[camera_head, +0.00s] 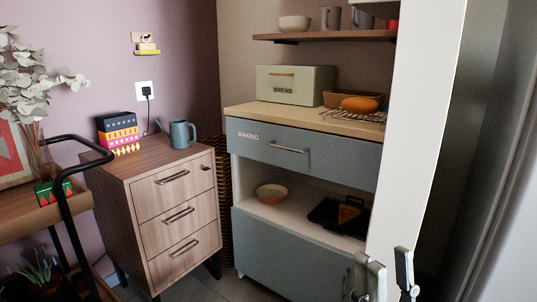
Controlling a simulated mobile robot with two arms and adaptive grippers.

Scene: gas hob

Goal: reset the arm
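My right gripper (389,277) is at the bottom edge right of centre, partly cut off by the frame. Its two fingers point up and stand apart, with nothing seen between them. It is in front of the foot of a tall white panel (415,120) and beside the lower door of the blue-grey cabinet (285,251). I cannot tell whether it touches either. My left gripper is not in view.
The cabinet's baking drawer (325,156) is shut; a bread box (290,85) stands on top. A black-framed trolley (65,210) is at far left. Some floor (205,285) is clear.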

